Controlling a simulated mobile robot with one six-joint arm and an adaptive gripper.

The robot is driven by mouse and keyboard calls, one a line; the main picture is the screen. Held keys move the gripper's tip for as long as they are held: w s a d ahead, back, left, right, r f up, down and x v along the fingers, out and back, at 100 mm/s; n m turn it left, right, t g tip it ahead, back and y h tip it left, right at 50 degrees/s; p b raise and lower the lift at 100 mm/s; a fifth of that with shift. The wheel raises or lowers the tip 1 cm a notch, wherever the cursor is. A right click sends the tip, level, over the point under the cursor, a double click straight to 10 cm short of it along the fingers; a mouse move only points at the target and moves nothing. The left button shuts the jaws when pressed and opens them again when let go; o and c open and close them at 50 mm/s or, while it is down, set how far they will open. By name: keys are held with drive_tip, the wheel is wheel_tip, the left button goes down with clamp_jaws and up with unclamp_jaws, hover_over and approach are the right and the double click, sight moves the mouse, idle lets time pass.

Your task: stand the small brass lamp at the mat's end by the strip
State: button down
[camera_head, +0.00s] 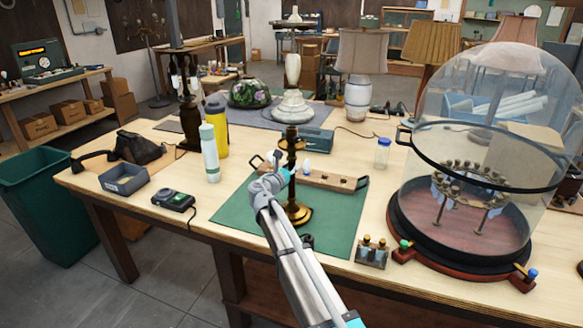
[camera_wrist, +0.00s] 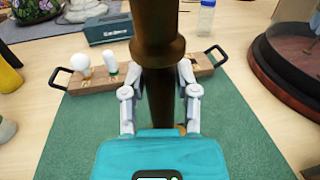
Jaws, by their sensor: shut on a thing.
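The small brass lamp (camera_head: 296,212) is an upright, dark brass candlestick shape with a round base, over the middle of the green mat (camera_head: 237,217). In the wrist view its stem (camera_wrist: 160,25) runs up between my fingers. My gripper (camera_head: 290,176) is shut on the stem; the fingers (camera_wrist: 160,88) lie on both sides of it. I cannot tell whether the base touches the mat. The wooden strip (camera_head: 335,181) lies across the mat's far end, with black end handles and white bulbs (camera_wrist: 80,62). It is beyond the lamp, partly hidden by it.
A glass dome (camera_head: 480,120) on a red-brown base stands close right of the mat. A pale green bottle (camera_head: 210,153), yellow flask (camera_head: 218,125) and black meter (camera_head: 174,200) stand left. A teal box (camera_head: 313,139) is behind the strip.

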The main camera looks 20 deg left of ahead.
sight(289, 155)
drive_tip(key=shift+r, duration=0.2)
drive_tip(key=shift+r+p, duration=2.3)
drive_tip(key=shift+p, duration=0.2)
drive_tip(key=shift+w+a, duration=0.1)
drive_tip(key=w+a, duration=0.1)
drive_tip(key=a, duration=1.8)
drive_tip(key=shift+w+a, duration=0.2)
drive_tip(key=shift+a, duration=0.2)
idle(1.6)
idle(1.3)
